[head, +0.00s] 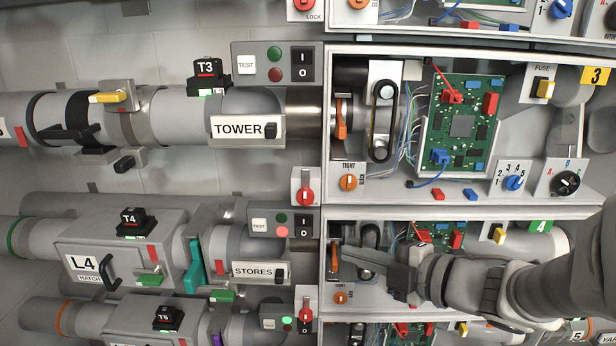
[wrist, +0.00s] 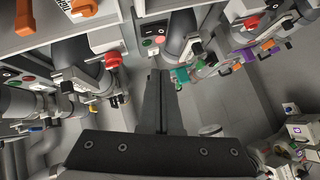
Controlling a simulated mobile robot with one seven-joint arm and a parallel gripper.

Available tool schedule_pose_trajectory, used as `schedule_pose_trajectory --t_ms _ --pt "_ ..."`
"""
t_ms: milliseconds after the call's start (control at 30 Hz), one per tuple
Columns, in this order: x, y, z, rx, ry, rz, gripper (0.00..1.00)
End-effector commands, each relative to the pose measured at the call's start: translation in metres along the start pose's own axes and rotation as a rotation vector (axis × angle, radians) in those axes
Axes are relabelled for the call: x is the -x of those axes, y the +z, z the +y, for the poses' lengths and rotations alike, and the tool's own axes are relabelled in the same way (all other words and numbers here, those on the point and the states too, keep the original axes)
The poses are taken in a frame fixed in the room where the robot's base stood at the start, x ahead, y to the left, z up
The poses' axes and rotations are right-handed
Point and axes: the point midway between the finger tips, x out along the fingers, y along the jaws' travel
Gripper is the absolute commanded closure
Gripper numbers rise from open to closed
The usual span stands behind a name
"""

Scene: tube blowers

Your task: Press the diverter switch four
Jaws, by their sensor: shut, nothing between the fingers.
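Row four carries a green 4 tag (head: 541,227), a black T4 box (head: 133,222) and a STORES pipe label (head: 259,271). Its small panel holds a white TEST button (head: 259,225), lamps and a black I/O rocker switch (head: 303,226). No label reading "diverter" is legible, so I cannot tell which control bears that name. My gripper (head: 346,252) is shut and empty in front of the row-four cabinet, right of and below the rocker, apart from it in the picture. In the wrist view my gripper (wrist: 158,74) points toward the cabinets, near a rocker panel (wrist: 152,38).
Row three above has a TOWER pipe (head: 238,127), its own rocker (head: 304,65) and an open cabinet with a green board (head: 459,122). A red lock knob (head: 305,196) juts out between the rows. Row five lies close below, with a T5 box (head: 169,318).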

Motion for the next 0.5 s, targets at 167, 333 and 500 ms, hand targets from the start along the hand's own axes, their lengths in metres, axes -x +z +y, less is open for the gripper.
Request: schedule_pose_trajectory --t_ms 167,333,500 --pt "0.0 0.0 0.0 0.0 -0.001 0.001 1.0" --pt "-0.001 0.0 0.0 0.0 0.0 0.0 1.0" --pt "-0.012 -0.001 0.002 -0.002 0.0 0.002 1.0"
